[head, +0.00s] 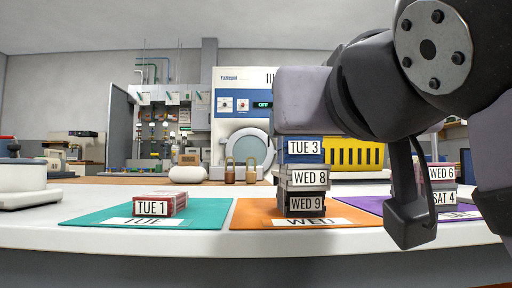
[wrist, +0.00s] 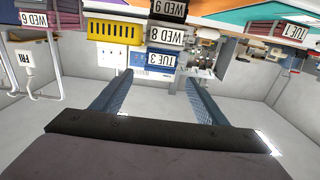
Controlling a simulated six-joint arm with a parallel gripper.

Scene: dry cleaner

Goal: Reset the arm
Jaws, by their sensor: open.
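My gripper (wrist: 160,80) shows in the wrist view with two blue-grey fingers spread apart and nothing between them. That view is upside down. A blue package marked TUE 3 (head: 303,149) tops a stack on the orange mat (head: 250,214). Under it are grey packages marked WED 8 (head: 309,178) and WED 9 (head: 306,204). TUE 3 also shows in the wrist view (wrist: 161,59), beyond the fingertips and apart from them. A red package marked TUE 1 (head: 160,205) lies on the teal mat (head: 90,216).
On the purple mat (head: 368,204) at right, WED 6 (head: 440,173) sits above SAT 4 (head: 443,198), partly behind my arm. A yellow slotted crate (head: 352,156) stands behind the stack. Two brown padlock-shaped objects (head: 230,172) stand behind the mats. White counter is bare between the mats' front edges and its edge.

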